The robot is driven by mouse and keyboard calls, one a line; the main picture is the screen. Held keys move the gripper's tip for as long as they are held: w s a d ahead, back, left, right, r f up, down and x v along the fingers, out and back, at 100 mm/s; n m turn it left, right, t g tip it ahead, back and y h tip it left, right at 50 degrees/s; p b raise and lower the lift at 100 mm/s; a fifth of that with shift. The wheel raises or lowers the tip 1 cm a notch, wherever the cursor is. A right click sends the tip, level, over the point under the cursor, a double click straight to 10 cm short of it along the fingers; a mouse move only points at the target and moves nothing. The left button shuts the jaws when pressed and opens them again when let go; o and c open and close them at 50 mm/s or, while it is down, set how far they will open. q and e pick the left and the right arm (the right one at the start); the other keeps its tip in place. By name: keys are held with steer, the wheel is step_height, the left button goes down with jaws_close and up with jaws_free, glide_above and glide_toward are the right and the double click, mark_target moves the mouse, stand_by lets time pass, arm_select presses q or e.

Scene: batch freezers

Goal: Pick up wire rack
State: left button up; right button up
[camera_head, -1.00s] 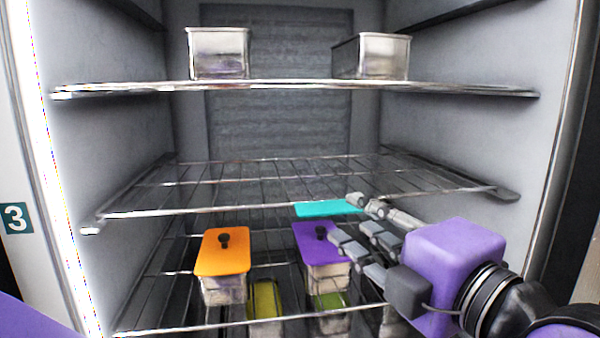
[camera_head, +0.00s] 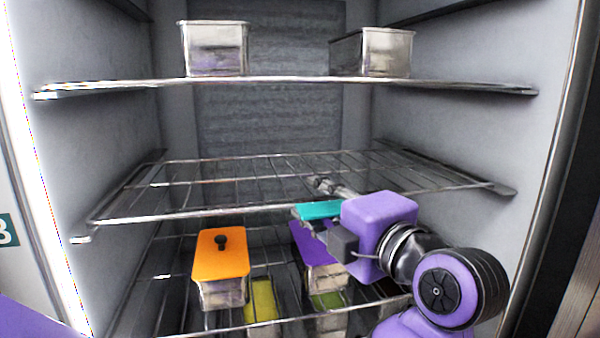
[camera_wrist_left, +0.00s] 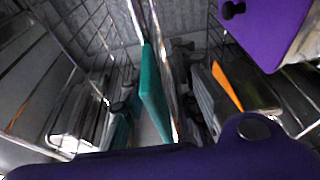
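The empty wire rack (camera_head: 180,214) is the middle shelf of the freezer, level, with a shiny front rail. My left gripper (camera_head: 309,203) reaches in from the right in the head view and is at the front rail, right of its middle. One finger shows above the rack and the other below it. In the left wrist view the rail (camera_wrist_left: 163,50) runs between the two spread fingers (camera_wrist_left: 163,105). The gripper looks open, and I cannot tell whether a finger touches the rail. My right gripper is not in view.
Two metal tins (camera_head: 214,48) (camera_head: 372,52) stand on the upper shelf (camera_head: 280,84). Freezer walls (camera_head: 460,130) bound both sides.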

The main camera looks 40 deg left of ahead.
arm_select(q)
steer(key=shift+a, duration=0.1)
jaws_close()
steer(key=shift+r, duration=0.1)
stand_by(0.5)
